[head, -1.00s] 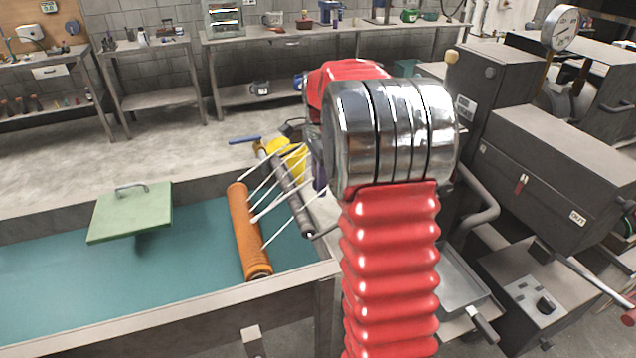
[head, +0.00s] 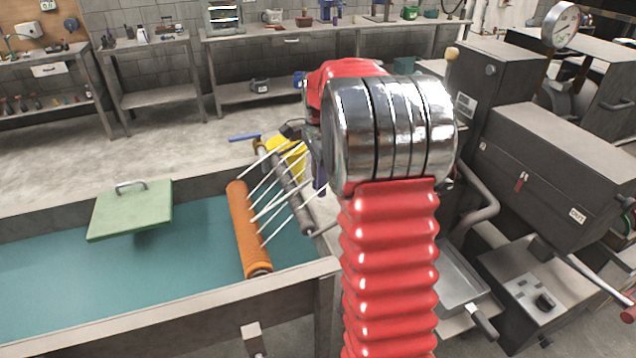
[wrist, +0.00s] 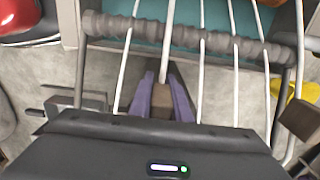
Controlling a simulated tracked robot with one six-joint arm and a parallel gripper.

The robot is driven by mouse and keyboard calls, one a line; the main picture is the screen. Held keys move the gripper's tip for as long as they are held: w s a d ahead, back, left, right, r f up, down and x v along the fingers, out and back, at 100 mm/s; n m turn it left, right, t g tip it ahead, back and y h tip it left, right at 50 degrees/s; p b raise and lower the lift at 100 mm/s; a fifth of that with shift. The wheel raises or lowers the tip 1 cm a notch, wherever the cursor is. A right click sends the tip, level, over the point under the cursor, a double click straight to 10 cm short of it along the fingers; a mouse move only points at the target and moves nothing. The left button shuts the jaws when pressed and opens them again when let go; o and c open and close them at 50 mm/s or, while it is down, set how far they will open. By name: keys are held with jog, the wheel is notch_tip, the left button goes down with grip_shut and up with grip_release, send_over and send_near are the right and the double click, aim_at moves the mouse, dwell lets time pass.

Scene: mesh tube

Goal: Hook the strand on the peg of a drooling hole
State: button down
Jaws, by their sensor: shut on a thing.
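An orange mesh tube (head: 245,225) lies slanted over the teal tank in the head view. Several white strands (head: 264,203) run from it up and right across a grey roller (head: 290,190). In the wrist view the strands (wrist: 203,65) cross the roller (wrist: 185,33) side by side. My gripper (wrist: 163,98) has purple fingers shut on one strand (wrist: 170,15), which ends at a small brown block between them. In the head view only a bit of purple finger (head: 319,182) shows beside my arm. The individual holes and the peg are not distinguishable.
The tank (head: 60,270) has a raised rim, and a green lid (head: 130,212) sits at its left. A yellow object (head: 290,158) is behind the roller. Dark machinery (head: 560,160) and a metal tray (head: 460,285) crowd the right. A brown block (wrist: 302,118) is right of my gripper.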

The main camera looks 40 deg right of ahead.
jog(key=shift+f, duration=0.1)
jog(key=c, duration=1.6)
grip_release()
notch_tip(320, 180, up, 13)
jog(key=shift+d+r, duration=0.1)
jog(key=shift+r, duration=0.25)
